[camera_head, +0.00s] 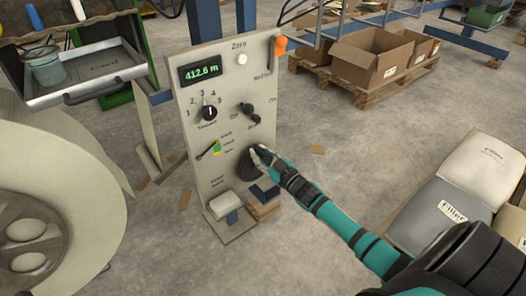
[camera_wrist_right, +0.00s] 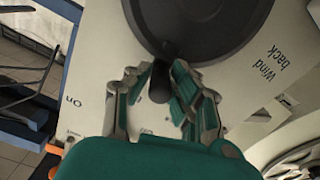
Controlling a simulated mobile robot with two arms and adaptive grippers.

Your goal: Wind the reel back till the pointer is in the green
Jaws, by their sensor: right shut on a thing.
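The grey control panel (camera_head: 222,105) stands upright in the middle of the head view. A round dark reel wheel (camera_head: 247,167) sits low on its right side. It also shows large in the right wrist view (camera_wrist_right: 205,30), beside the words "Wind back". My right gripper (camera_head: 259,152) is at this wheel, its fingers (camera_wrist_right: 160,88) closed around the dark handle at the wheel's edge. A small gauge (camera_head: 217,148) with green and yellow marks is left of the wheel. A thin dark pointer slants up towards the marks; its exact reading is too small to tell. My left gripper is not in view.
The panel also carries a display (camera_head: 201,73) reading 412.6 m, a rotary knob (camera_head: 209,113) and an orange-topped lever (camera_head: 279,44). A big pale roll (camera_head: 70,160) stands at left.

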